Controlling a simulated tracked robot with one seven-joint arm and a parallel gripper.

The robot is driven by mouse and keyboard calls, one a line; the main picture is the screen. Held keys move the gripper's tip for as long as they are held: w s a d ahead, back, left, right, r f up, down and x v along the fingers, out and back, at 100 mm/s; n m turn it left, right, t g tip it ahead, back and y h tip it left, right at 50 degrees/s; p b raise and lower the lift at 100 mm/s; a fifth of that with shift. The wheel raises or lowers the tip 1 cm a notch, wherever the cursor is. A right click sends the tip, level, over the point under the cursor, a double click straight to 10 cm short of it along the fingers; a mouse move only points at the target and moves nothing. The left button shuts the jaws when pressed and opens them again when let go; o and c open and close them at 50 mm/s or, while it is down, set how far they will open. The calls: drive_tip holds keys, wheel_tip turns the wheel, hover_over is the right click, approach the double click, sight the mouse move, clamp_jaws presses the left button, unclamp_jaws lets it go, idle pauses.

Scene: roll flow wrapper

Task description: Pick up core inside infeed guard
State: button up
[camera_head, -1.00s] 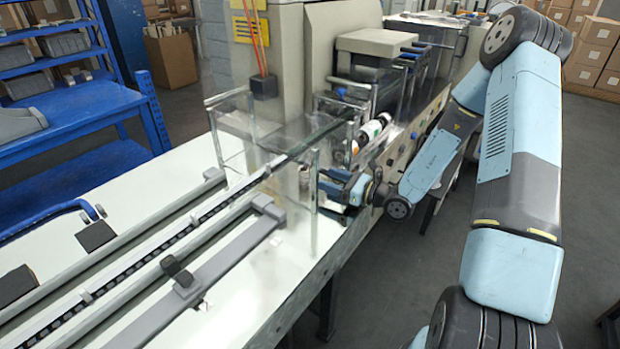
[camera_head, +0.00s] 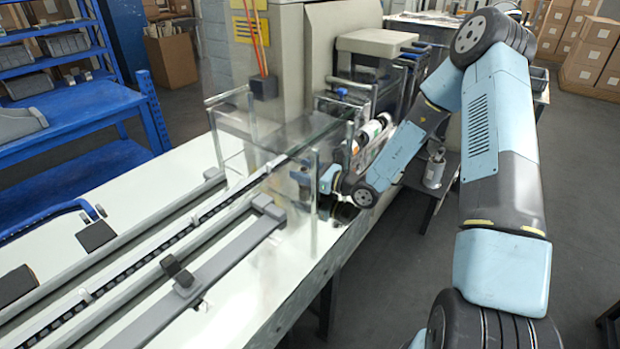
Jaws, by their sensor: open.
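The infeed guard (camera_head: 262,140) is a clear box with metal posts over the conveyor's end, beside the wrapper. My gripper (camera_head: 300,184) is at the guard's right-hand end, seen partly through the clear panel and behind a post. It is open, and its fingers point left into the guard. I cannot clearly make out the core: the spot in front of the fingers is blurred by the panel and covered by my gripper. I cannot tell whether anything lies between the fingers.
The conveyor (camera_head: 130,272) with grey side rails runs to the lower left. Rolls (camera_head: 372,130) sit on the wrapper just behind my wrist. A grey cylinder (camera_head: 434,172) stands on a small dark stand to the right. A blue bench (camera_head: 75,118) is at the left.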

drive_tip(key=shift+c, duration=0.4)
drive_tip(key=c, duration=1)
drive_tip(key=shift+o, duration=0.2)
